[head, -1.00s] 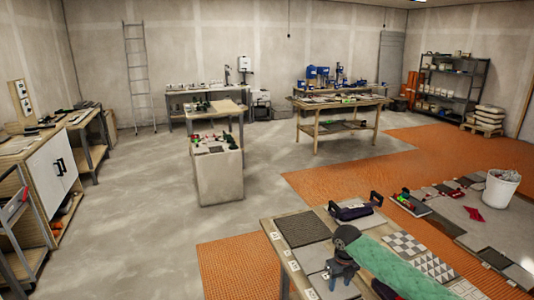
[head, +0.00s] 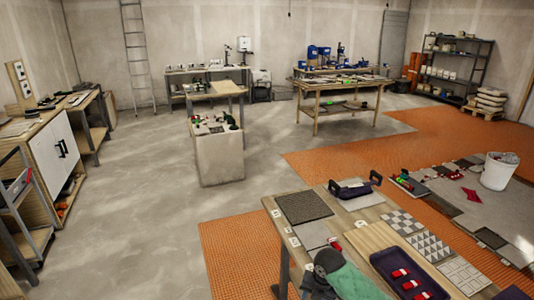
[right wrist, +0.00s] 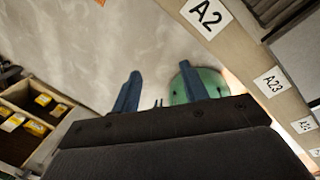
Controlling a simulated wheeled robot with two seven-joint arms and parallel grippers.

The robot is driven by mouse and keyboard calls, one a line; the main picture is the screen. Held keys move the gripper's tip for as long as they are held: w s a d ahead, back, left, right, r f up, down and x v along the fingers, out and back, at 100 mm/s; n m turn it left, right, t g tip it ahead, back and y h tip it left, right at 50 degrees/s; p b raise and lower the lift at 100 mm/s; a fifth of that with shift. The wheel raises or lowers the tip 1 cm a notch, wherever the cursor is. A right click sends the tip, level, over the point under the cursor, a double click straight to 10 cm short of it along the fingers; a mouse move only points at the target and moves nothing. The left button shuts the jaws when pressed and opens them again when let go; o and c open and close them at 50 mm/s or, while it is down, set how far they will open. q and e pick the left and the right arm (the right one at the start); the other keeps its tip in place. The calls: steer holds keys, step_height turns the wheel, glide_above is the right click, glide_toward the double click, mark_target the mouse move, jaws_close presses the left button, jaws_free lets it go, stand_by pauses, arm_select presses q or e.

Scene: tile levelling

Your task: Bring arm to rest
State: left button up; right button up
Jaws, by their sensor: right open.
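My right arm comes in at the bottom of the head view, with a green link and a dark wrist. Its gripper (right wrist: 162,84) shows in the right wrist view as two blue fingers set apart, with nothing between them. The arm is over the left front part of the tile workbench (head: 282,240). My left gripper is not in view.
On the workbench are a dark textured tile (head: 303,208), a patterned tile (head: 402,222) and a dark tray with red pieces (head: 410,275). A white bucket (head: 498,172) stands to the right. A box-like stand (head: 218,158) is farther back. Grey floor between is clear.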

steer(key=s+a+f+m+t+y, duration=0.1)
steer(key=s+a+m+t, duration=0.15)
steer(key=s+m, duration=1.2)
steer(key=s+d+r+m+h, duration=0.1)
steer(key=s+d+m, duration=0.4)
steer(key=s+m, duration=0.35)
steer(key=s+d+r+m+h, duration=0.15)
steer(key=s+d+m, duration=0.25)
steer(key=s+m, duration=0.4)
step_height(320, 180, down, 22)
steer(key=w+a+r+n, duration=0.1)
steer(key=w+a, duration=0.1)
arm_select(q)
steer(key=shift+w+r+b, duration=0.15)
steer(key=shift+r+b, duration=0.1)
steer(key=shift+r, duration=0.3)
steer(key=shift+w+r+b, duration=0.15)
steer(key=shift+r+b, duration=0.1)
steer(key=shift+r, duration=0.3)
arm_select(e)
steer(key=s+f+g, duration=0.1)
steer(key=s+f, duration=0.3)
steer(key=f, duration=1)
steer(key=s+f, duration=0.5)
steer(key=f, duration=0.8)
steer(key=shift+f+g, duration=0.35)
